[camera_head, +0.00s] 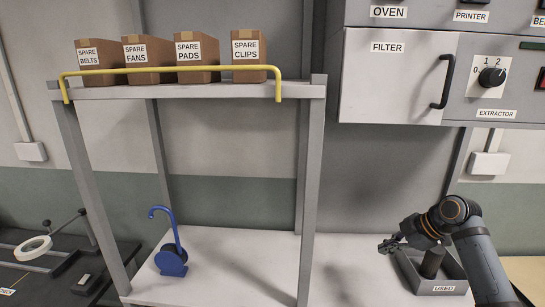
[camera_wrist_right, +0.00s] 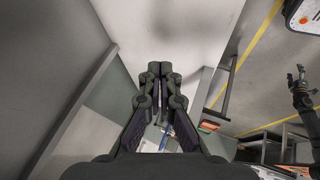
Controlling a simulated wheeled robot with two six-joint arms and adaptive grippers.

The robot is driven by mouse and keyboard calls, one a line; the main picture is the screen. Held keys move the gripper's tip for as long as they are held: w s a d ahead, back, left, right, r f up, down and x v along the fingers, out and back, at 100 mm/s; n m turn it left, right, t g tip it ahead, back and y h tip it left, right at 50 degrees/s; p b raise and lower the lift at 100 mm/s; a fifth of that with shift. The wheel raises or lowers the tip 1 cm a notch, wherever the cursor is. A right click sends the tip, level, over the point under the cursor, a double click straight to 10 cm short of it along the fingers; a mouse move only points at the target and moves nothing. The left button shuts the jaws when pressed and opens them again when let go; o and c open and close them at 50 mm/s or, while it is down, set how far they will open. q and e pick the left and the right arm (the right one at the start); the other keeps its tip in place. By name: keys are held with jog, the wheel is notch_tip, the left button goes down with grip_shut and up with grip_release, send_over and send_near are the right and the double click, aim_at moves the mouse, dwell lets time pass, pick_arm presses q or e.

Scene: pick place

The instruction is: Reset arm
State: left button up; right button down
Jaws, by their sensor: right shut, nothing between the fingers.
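My right gripper (camera_head: 387,245) is at the lower right of the head view, above the left side of a grey tray labelled USED (camera_head: 444,288). Its arm comes in from the lower right. In the right wrist view the fingers of this gripper (camera_wrist_right: 154,68) meet at the tips, with nothing between them. In the same view another arm with a small gripper (camera_wrist_right: 297,73), which looks like my left one, shows at the right edge. It is too small to tell its finger state, and it does not show in the head view.
A dark cylinder (camera_head: 432,263) stands in the USED tray. A blue hooked stand (camera_head: 172,260) is on the white surface to the left. Several spare-part boxes (camera_head: 148,60) sit on a shelf behind a yellow rail (camera_head: 170,70). The FILTER cabinet (camera_head: 388,85) hangs above my right arm.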

jog(key=s+a+f+m+g+h, duration=0.1)
jog(key=s+a+f+m, duration=0.2)
jog(key=f, duration=0.4)
jog(key=s+a+f+m+h, duration=0.1)
jog(key=s+a+f, duration=0.2)
jog(key=s+f, duration=0.25)
jog(key=s+a+f+m+h, duration=0.1)
jog(key=s+f+m, duration=0.25)
jog(key=s, duration=0.45)
jog(key=s+a+f+m+h, duration=0.1)
jog(key=s+f+m, duration=0.1)
jog(key=s+m, duration=0.35)
jog(key=s+a+f+m+h, duration=0.1)
jog(key=s+f+m+h, duration=0.15)
jog(key=s, duration=0.65)
jog(key=s+d+f+g, duration=0.1)
jog(key=s+d+f, duration=0.1)
jog(key=f, duration=1.2)
jog(key=s+d+f+g, duration=0.1)
jog(key=f, duration=1.2)
jog(key=s+f+g+y, duration=0.1)
jog(key=s+f, duration=1.3)
jog(key=s, duration=0.3)
jog(key=shift+s+d+f+m, duration=0.25)
jog(key=shift+s+d+m, duration=0.1)
jog(key=shift+d, duration=0.1)
